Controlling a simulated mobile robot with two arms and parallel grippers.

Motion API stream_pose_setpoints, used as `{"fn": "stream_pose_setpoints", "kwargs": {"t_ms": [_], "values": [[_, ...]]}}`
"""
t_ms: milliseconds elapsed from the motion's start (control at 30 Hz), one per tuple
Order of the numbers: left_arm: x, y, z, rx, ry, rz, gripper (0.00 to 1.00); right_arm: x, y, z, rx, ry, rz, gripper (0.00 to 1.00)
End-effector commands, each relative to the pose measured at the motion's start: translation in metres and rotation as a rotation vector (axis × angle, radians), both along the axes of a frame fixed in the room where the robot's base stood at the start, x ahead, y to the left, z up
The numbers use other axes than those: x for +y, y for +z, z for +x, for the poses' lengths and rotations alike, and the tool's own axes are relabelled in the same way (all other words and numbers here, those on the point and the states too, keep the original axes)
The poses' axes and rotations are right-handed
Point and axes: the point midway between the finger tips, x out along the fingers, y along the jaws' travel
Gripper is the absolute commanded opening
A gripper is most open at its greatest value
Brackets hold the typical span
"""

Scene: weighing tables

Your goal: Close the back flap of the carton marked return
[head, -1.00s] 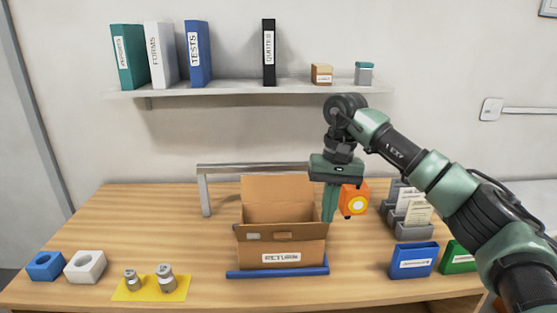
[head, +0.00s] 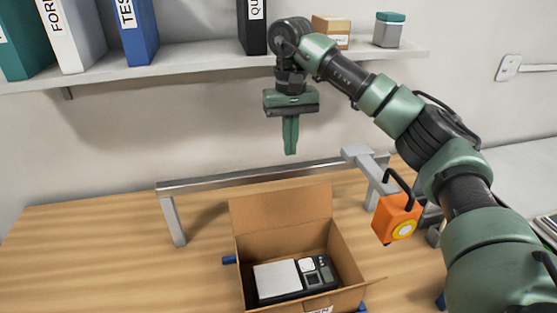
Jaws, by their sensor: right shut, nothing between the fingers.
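The return carton (head: 350,244) stands open on the table in the lower middle of the head view, its label cut off at the bottom edge. Its back flap (head: 281,216) stands up, tilted slightly back. A device with a pale plate and dark keypad (head: 277,280) lies inside. A side flap sticks out at the carton's front right. My right gripper (head: 290,152) is shut and empty, pointing down in the air above and behind the back flap, apart from it. My left gripper is not in view.
A grey metal rail (head: 255,178) on legs stands behind the carton. An orange block with a black handle (head: 396,219) is to its right. A wall shelf (head: 190,68) with binders and small boxes runs close behind my right gripper.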

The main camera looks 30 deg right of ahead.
Motion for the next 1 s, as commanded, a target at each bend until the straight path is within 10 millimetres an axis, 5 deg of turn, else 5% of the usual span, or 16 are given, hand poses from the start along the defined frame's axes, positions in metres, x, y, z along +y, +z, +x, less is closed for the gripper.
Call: {"fn": "stream_pose_setpoints", "kwargs": {"t_ms": [600, 1000], "values": [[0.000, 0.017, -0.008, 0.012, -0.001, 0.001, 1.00, 0.001, -0.089, -0.006, 0.004, -0.001, 0.000, 0.00], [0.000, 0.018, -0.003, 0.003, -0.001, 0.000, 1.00, 0.001, -0.099, -0.005, 0.000, 0.000, 0.000, 0.00]]}}
